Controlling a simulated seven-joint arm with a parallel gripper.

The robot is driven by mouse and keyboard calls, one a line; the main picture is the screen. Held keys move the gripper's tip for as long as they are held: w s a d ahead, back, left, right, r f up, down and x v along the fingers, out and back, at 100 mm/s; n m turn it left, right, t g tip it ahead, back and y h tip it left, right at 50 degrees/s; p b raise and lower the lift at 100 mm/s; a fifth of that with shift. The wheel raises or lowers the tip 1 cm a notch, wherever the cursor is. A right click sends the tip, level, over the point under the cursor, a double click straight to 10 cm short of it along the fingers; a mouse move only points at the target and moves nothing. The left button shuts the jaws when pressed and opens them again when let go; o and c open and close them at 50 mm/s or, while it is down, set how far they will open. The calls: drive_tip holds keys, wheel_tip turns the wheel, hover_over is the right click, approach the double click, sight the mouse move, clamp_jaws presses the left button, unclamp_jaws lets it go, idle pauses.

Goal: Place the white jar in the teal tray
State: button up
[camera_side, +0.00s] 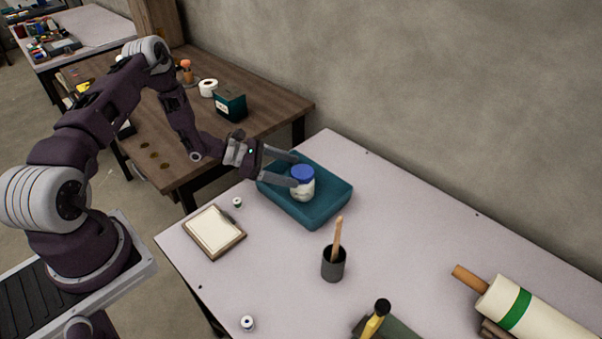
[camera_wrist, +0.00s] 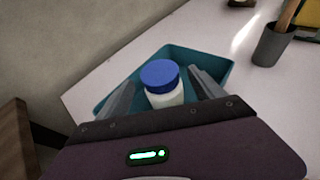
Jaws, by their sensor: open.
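The white jar (camera_side: 303,189) with a blue lid stands upright inside the teal tray (camera_side: 326,212) on the light table. The jar also shows in the wrist view (camera_wrist: 165,95), with the tray's rim (camera_wrist: 190,54) behind it. My gripper (camera_side: 295,170) is open over the tray, with one finger on each side of the jar. In the wrist view the fingers (camera_wrist: 163,96) appear apart from the jar, with gaps beside it. The jar's base is partly hidden by the near finger in the side view and by my gripper's body in the wrist view.
A dark cup (camera_side: 333,264) with a wooden handle stands in front of the tray. A fabric roll (camera_side: 535,312) lies at the right.

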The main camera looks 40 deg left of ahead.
drive_tip(key=v, duration=0.8)
drive_tip(key=s+d+r+m+g, duration=0.4)
drive_tip(key=d+r+m, duration=0.4)
drive_tip(key=r, duration=0.3)
drive_tip(key=s+d+r+m+g, duration=0.35)
drive_tip(key=d+r+m, duration=0.4)
drive_tip(key=r, duration=0.35)
drive_tip(key=s+r+m+t+y, duration=0.2)
drive_tip(key=s+r+m+y, duration=0.2)
drive_tip(key=s, duration=0.6)
drive_tip(key=s+r+m+t+y, duration=0.1)
drive_tip(key=s+r+m+y, duration=0.3)
drive_tip(key=s+m, duration=0.3)
drive_tip(key=s+y, duration=0.1)
drive_tip(key=s, duration=0.2)
drive_tip(key=shift+a+t, duration=0.2)
drive_tip(key=shift+t, duration=0.15)
drive_tip(key=shift+w+r+m, duration=0.1)
drive_tip(key=shift+m, duration=0.15)
